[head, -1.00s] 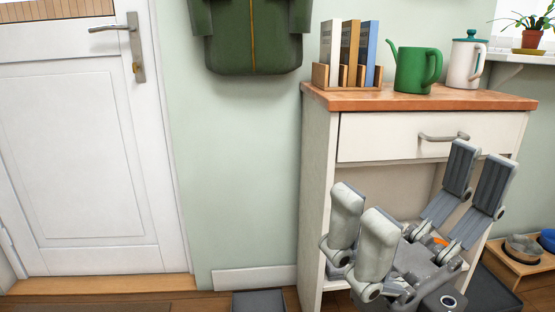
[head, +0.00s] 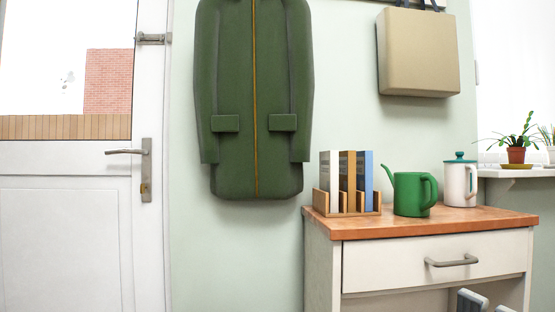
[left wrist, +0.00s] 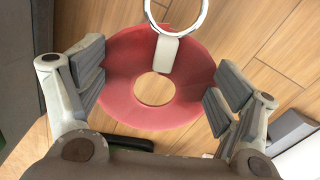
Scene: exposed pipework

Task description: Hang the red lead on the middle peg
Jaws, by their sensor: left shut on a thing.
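The red lead (left wrist: 120,62) shows in the left wrist view as a flat round red coil with a hole in its middle. A pale tab (left wrist: 166,52) and a metal ring (left wrist: 180,22) stick out at its top edge. My left gripper (left wrist: 158,84) is shut on the coil, with finger pads against opposite sides. It is not in the head view. Fingertips of my right gripper (head: 482,305) just show at the bottom right of the head view; the rest is cut off, so its opening cannot be told. The pegs are not visible.
A green coat (head: 237,105) and a beige bag (head: 418,55) hang on the wall, with bare wall between. Below, a cabinet (head: 400,228) carries books (head: 347,180), a green watering can (head: 411,194) and a white jug (head: 458,184). A door (head: 70,230) is at left.

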